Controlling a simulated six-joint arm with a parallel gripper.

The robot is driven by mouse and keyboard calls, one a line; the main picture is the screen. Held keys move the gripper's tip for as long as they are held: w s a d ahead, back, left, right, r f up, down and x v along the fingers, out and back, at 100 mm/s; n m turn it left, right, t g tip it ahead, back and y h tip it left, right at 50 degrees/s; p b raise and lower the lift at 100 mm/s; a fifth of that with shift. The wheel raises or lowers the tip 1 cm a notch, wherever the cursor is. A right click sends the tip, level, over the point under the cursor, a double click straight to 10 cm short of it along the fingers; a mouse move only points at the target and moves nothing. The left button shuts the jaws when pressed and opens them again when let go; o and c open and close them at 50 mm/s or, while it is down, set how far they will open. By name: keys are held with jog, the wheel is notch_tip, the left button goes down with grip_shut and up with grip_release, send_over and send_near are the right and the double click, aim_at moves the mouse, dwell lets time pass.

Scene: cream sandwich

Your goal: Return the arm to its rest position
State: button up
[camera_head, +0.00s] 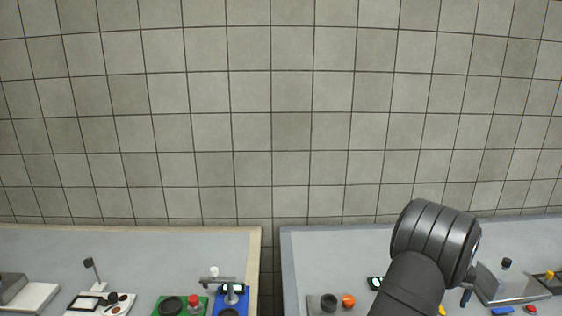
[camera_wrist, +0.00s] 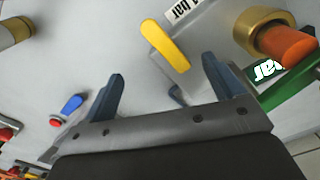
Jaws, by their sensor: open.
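My arm's dark, ribbed link rises over the right counter (camera_head: 345,240) in the head view. My gripper shows in the wrist view (camera_wrist: 163,86), with its two blue-grey fingers spread wide apart and nothing held between them. A yellow lever (camera_wrist: 166,46) lies in the background beyond the gap between the fingers; I cannot tell how far it is from them. In the head view the gripper is mostly hidden behind my arm.
In the wrist view, a brass fitting with an orange end (camera_wrist: 285,44) and a green part are at right. A blue lever (camera_wrist: 72,103) and red button (camera_wrist: 56,121) are at left. In the head view, a gap separates the right counter from the left counter (camera_head: 150,250).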

jog(key=shift+w+d+n, duration=0.1)
jog(key=shift+w+n, duration=0.15)
jog(key=shift+n, duration=0.85)
jog(key=shift+w+n, duration=0.2)
jog(key=shift+n, duration=0.9)
